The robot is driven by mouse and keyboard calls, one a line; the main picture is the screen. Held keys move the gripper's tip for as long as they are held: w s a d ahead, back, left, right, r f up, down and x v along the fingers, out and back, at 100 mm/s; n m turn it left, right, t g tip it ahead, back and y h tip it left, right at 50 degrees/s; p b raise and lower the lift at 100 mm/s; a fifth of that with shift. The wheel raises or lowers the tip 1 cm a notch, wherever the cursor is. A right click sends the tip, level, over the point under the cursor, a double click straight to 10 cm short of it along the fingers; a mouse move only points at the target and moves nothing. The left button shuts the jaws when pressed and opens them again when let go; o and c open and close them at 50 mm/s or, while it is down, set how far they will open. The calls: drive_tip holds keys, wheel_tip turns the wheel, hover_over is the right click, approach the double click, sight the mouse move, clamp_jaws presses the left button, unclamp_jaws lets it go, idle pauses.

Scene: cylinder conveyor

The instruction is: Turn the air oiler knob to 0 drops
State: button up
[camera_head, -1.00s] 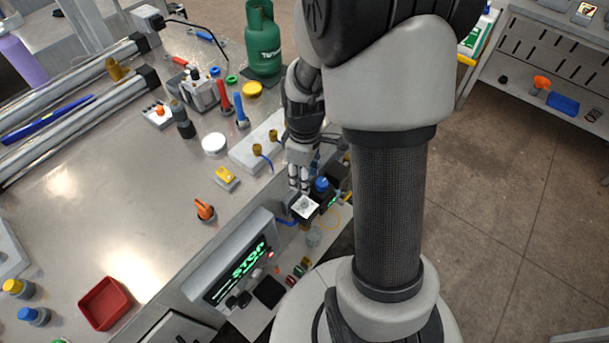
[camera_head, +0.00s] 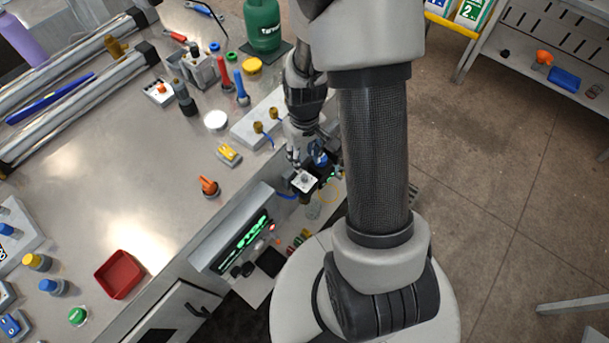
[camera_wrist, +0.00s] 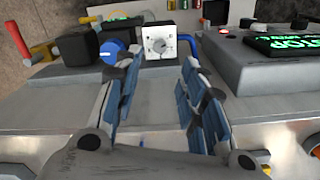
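A white square dial plate with a small grey knob at its centre (camera_wrist: 160,43) faces up toward me in the wrist view. It also shows in the head view (camera_head: 305,181). A round blue knob (camera_wrist: 112,51) sits left of it, next to a black block (camera_wrist: 76,46); the blue knob also shows in the head view (camera_head: 321,160). I cannot tell from the markings which is the air oiler knob. My gripper (camera_wrist: 160,72) is open and empty, its two blue-padded fingers apart. The dial shows beyond and between the fingertips, apparently untouched. The dial's setting is too small to read.
A grey display box with green lettering (camera_wrist: 275,46) stands close on the right. A red handle (camera_wrist: 17,40) and yellow fitting are at the far left. In the head view, an orange knob (camera_head: 208,186) and yellow block (camera_head: 229,154) stand on the table.

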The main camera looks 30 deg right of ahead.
sight(304, 176)
wheel_tip(304, 176, down, 10)
drive_tip(key=b, duration=0.2)
drive_tip(key=shift+b, duration=0.4)
clamp_jaws()
